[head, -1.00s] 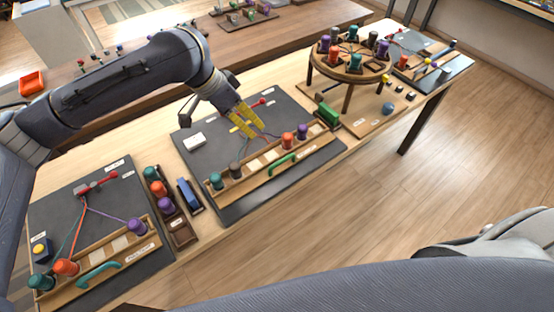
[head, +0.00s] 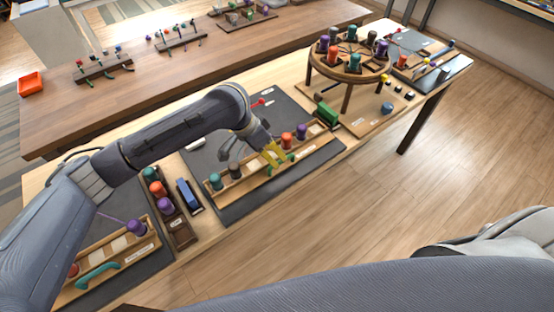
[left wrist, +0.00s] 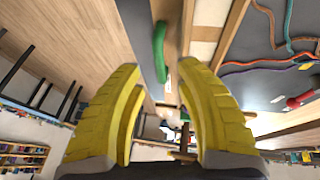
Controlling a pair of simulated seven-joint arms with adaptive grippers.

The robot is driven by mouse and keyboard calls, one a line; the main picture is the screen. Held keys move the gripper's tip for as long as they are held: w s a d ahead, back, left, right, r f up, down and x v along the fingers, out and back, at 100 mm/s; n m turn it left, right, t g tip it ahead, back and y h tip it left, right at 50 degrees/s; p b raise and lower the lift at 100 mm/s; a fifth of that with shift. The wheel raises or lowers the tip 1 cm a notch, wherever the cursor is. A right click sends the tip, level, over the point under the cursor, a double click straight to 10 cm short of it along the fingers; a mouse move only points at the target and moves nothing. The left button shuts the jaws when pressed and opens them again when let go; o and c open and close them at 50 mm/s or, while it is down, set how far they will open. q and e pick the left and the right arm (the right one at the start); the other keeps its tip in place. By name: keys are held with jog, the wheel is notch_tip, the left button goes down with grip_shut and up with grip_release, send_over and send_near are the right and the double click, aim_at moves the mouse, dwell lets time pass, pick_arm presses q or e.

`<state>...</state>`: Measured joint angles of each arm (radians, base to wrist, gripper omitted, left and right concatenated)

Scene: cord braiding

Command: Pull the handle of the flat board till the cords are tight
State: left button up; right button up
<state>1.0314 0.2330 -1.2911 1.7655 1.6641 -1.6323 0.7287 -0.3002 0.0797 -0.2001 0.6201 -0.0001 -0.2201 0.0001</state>
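The middle flat board (head: 292,115) is dark, with a wooden rail (head: 240,190) along its near edge. The rail carries teal, dark, orange and purple bobbins. Its green handle (head: 291,157) is partly hidden by my left gripper (head: 274,153), whose yellow fingers are at the handle. In the left wrist view the green handle (left wrist: 159,50) shows between the lines of the two spread fingers (left wrist: 160,72); contact cannot be told. My right gripper is out of view.
A round wooden stand (head: 350,70) with bobbins stands at the right. A bobbin rack (head: 172,215) and blue block (head: 189,195) lie left of the middle board. Another board with a teal handle (head: 97,277) is at lower left. Open floor lies in front.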

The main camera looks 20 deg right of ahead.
aim_at(277, 160)
pick_arm(q)
jog(key=shift+x, duration=1.8)
grip_shut()
